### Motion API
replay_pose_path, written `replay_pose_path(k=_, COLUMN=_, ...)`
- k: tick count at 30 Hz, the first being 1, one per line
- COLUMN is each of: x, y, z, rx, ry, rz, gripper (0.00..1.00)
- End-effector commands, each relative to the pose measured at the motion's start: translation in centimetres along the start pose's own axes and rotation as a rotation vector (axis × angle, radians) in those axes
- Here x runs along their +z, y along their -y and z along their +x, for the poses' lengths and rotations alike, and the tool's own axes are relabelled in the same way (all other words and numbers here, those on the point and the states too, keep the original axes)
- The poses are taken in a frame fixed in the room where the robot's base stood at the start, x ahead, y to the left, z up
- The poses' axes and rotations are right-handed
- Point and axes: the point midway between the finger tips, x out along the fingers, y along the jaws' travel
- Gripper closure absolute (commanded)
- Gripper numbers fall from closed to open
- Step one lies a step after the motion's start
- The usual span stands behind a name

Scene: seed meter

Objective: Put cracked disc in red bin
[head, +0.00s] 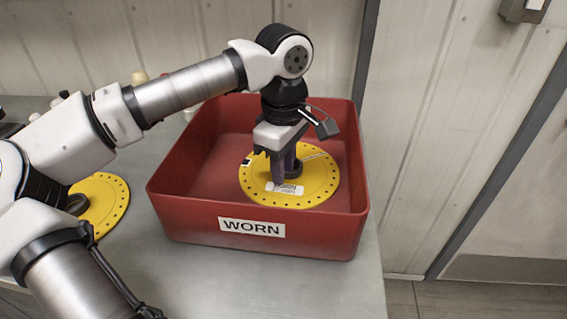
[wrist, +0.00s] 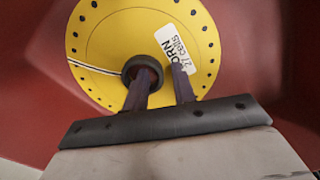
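The cracked disc (head: 315,185) is yellow, with small holes around its rim, a dark central hub and a white label. It lies inside the red bin (head: 185,220), which is marked WORN. In the wrist view the disc (wrist: 110,35) shows a thin crack line from the hub to its left edge. My gripper (head: 285,175) is down in the bin at the hub. Its fingers (wrist: 160,75) are apart: one overlaps the hub, the other stands beside it over the label. A gap shows between the hub and that second finger.
Another yellow disc (head: 108,205) lies on the grey table (head: 300,285) at the left, partly hidden by my arm. Small pale knobbed objects (head: 139,77) stand behind the bin. The bin walls surround my gripper. A pale wall rises behind.

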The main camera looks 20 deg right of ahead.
Motion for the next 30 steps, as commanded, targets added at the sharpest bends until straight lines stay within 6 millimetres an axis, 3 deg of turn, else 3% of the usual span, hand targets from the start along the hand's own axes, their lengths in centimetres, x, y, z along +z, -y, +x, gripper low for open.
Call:
replay_pose_path(k=8, x=0.0, y=0.0, z=-0.8, rx=0.001, ry=-0.001, rz=-0.001, gripper=0.74)
replay_pose_path(k=21, x=0.0, y=-0.1, z=-9.6, rx=0.002, ry=-0.002, rz=-0.001, gripper=0.74)
replay_pose_path(k=30, x=0.0, y=0.0, z=-12.3, rx=0.0, ry=-0.001, rz=0.001, gripper=0.74)
